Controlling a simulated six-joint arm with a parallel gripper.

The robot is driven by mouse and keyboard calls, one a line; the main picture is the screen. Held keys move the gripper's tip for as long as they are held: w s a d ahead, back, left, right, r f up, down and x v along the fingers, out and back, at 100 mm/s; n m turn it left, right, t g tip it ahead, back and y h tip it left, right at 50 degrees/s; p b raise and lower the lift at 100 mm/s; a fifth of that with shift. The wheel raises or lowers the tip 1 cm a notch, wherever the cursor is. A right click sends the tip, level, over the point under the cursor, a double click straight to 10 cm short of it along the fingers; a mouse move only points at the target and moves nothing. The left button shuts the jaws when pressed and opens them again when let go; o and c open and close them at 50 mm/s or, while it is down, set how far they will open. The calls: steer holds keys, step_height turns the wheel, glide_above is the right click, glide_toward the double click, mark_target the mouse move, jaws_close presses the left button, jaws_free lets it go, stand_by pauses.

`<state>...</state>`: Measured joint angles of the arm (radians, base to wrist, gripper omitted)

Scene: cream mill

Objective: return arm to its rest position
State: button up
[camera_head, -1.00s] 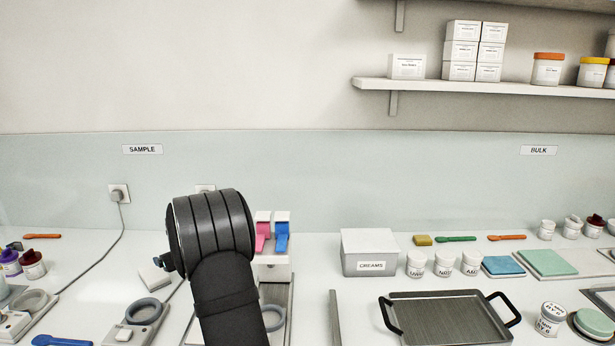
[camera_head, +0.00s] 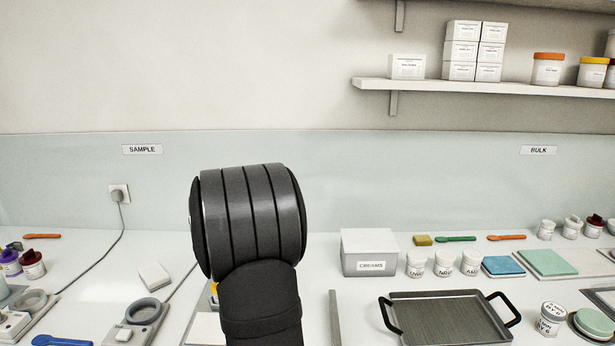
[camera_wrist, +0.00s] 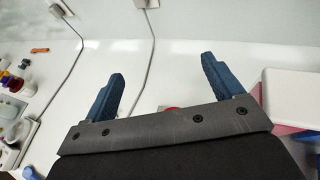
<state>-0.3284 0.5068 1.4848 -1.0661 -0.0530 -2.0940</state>
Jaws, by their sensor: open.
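My gripper (camera_wrist: 160,85) shows in the wrist view with its two blue fingers spread wide apart. Nothing is between the fingertips; the pale bench and wall lie beyond them. In the head view my dark arm rises from the bottom edge left of centre, and its thick ribbed joint hides the gripper. The arm also covers most of the machine with the pink and blue levers behind it.
A CREAMS box (camera_head: 369,253) and a metal tray with black handles (camera_head: 447,318) stand right of my arm. A grey ring device (camera_head: 142,314) and white block (camera_head: 154,276) lie to its left. Shelves (camera_head: 480,88) hang at upper right.

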steer(key=d+r+m+h, duration=0.1)
steer(key=d+r, duration=0.1)
steer(key=d, duration=0.1)
steer(key=d+r+m+h, duration=0.1)
steer(key=d+r, duration=0.1)
steer(key=d, duration=0.1)
steer(key=s+d+r+m+t+h, duration=0.1)
steer(key=d+r+h, duration=0.1)
steer(key=d, duration=0.1)
steer(key=shift+s+d+m, duration=0.1)
steer(key=shift+d+m, duration=0.05)
steer(key=shift+m, duration=0.15)
steer(key=shift+f, duration=0.1)
steer(key=a+f+n+g+y, duration=0.2)
steer(key=a+f+n+y, duration=0.4)
steer(key=a+f, duration=0.5)
steer(key=a, duration=0.4)
steer(key=shift+w+a, duration=0.2)
steer(key=shift+w, duration=0.1)
